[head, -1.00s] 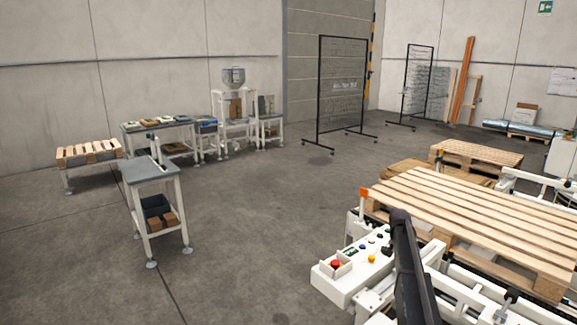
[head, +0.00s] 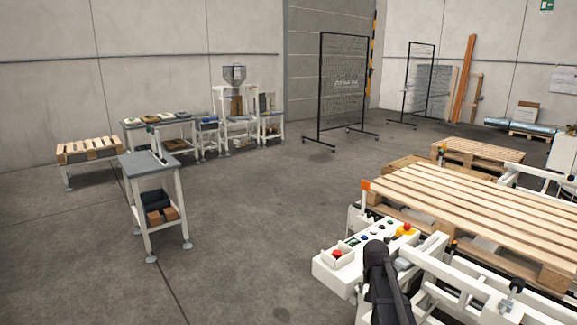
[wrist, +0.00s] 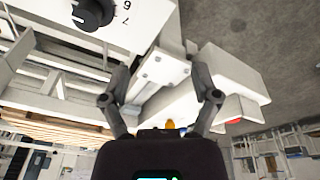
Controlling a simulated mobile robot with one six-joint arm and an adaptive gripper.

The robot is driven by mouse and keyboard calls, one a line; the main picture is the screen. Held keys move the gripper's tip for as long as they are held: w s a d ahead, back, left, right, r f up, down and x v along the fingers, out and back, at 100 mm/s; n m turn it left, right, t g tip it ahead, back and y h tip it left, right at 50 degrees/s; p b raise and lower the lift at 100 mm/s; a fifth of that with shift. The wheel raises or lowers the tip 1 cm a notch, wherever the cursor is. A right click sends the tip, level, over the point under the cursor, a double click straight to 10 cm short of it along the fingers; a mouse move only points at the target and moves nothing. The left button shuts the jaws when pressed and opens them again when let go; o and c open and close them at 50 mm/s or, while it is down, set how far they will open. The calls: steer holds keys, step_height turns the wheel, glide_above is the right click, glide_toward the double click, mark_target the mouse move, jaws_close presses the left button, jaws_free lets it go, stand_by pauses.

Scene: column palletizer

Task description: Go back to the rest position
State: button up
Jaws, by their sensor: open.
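My gripper (wrist: 161,80) shows in the wrist view with its two dark fingers spread apart and nothing between them. A white bracket or housing lies beyond the fingers; I cannot tell the distance. In the head view a dark part of my arm (head: 380,280) stands at the bottom, right of centre, in front of the white control panel (head: 328,272). The fingertips cannot be made out in the head view.
A wooden pallet (head: 470,205) lies on the white frame to the right. A black dial (wrist: 93,14) shows in the wrist view. Open floor (head: 270,220) lies left of the panel.

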steer(key=s+a+f+n+g+b, duration=0.1)
steer(key=s+a+f, duration=0.15)
steer(key=s, duration=0.45)
steer(key=s+a+f+n+y+b, duration=0.1)
steer(key=s+a+n+b, duration=0.1)
steer(key=s+a, duration=0.35)
steer(key=s+a+f+n+g+b, duration=0.1)
steer(key=s+a+f, duration=0.1)
steer(key=s, duration=0.6)
step_height(320, 180, up, 13)
steer(key=p, duration=1.3)
steer(key=shift+s+a+r, duration=0.15)
steer(key=shift+s, duration=0.05)
